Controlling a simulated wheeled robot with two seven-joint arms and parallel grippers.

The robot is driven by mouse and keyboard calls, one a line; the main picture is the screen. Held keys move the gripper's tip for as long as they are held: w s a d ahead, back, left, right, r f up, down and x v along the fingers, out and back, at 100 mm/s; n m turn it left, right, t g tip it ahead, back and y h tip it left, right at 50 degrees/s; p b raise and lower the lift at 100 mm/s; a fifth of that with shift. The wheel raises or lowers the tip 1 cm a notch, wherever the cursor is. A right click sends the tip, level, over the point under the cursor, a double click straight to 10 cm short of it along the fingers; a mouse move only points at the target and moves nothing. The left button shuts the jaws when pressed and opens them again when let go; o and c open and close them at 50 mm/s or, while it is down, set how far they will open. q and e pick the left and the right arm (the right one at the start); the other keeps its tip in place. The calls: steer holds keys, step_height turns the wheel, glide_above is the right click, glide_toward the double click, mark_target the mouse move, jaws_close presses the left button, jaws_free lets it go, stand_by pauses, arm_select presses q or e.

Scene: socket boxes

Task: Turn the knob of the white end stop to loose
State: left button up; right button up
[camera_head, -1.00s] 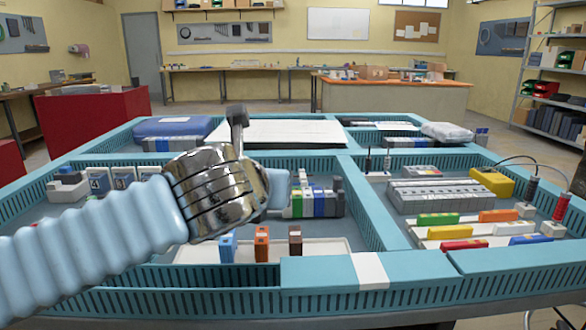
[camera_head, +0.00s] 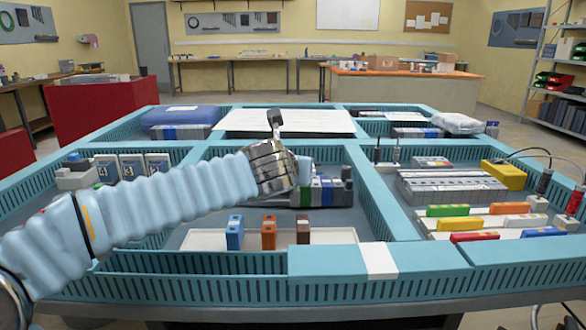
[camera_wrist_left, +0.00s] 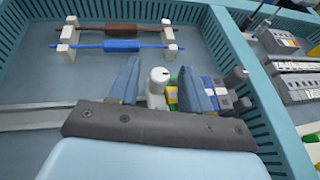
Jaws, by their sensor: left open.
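In the left wrist view a white end stop (camera_wrist_left: 156,101) with a round white knob (camera_wrist_left: 159,76) stands at the near end of a row of terminal blocks. The knob has a small dark mark near its top edge. My left gripper (camera_wrist_left: 161,82) is open, its two blue fingers on either side of the knob, with gaps that look small; contact cannot be told. In the head view my left gripper (camera_head: 304,167) is over the left part of the terminal block row (camera_head: 327,192) and hides the end stop. My right gripper is not in view.
In the head view, blue, orange and brown blocks stand on a white tray (camera_head: 340,237) in front. Blue slotted walls (camera_head: 372,195) divide the compartments. A grey module row (camera_head: 450,187) lies right.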

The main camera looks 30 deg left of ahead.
arm_select(q)
jaws_close()
